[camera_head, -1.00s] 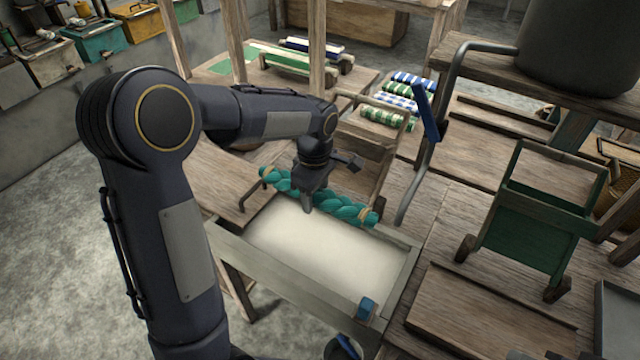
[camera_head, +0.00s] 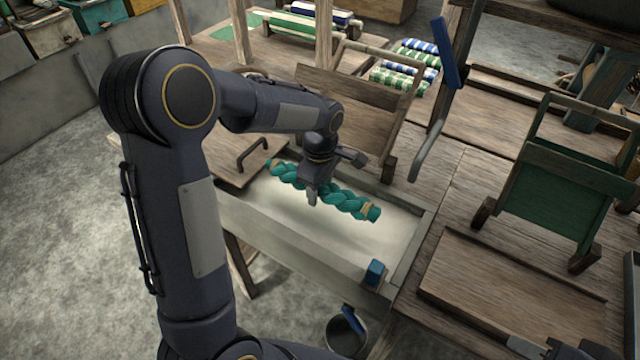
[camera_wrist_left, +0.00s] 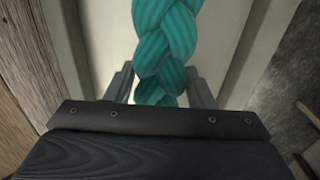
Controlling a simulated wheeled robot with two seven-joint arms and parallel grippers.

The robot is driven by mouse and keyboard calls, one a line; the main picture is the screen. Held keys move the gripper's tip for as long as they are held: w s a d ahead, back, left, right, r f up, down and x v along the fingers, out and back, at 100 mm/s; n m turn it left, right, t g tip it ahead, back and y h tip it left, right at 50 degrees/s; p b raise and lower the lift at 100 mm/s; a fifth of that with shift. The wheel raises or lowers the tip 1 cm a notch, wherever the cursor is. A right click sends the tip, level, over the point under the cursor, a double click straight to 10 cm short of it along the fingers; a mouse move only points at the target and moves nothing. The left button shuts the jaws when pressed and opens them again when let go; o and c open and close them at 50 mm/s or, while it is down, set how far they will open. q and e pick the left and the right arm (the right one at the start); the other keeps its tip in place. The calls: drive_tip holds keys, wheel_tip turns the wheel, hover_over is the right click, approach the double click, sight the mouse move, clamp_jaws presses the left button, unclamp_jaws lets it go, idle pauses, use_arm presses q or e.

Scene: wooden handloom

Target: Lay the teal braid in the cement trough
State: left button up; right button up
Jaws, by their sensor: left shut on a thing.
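The teal braid (camera_head: 348,202), tied with tan bands near its ends, is a thick twisted rope. My left gripper (camera_head: 313,196) is shut on it near its middle. The braid lies lengthwise over the pale inside of the cement trough (camera_head: 262,232), with a soft shadow beneath; I cannot tell whether any of it touches. In the left wrist view the braid (camera_wrist_left: 165,45) runs between the two fingers (camera_wrist_left: 160,88), with pale trough surface on both sides. A dark piece at the bottom right edge, perhaps my right gripper (camera_head: 535,349), is mostly cut off.
A wooden lid with a handle (camera_head: 228,160) lies at the trough's left end. A blue block (camera_head: 375,272) sits on its near right rim. A bucket (camera_head: 345,335) stands below. A wooden frame (camera_head: 355,105) stands behind, and a green-panelled stand (camera_head: 555,195) at right.

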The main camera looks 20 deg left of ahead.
use_arm(q)
drive_tip(key=shift+f, duration=0.35)
drive_tip(key=o, duration=0.9)
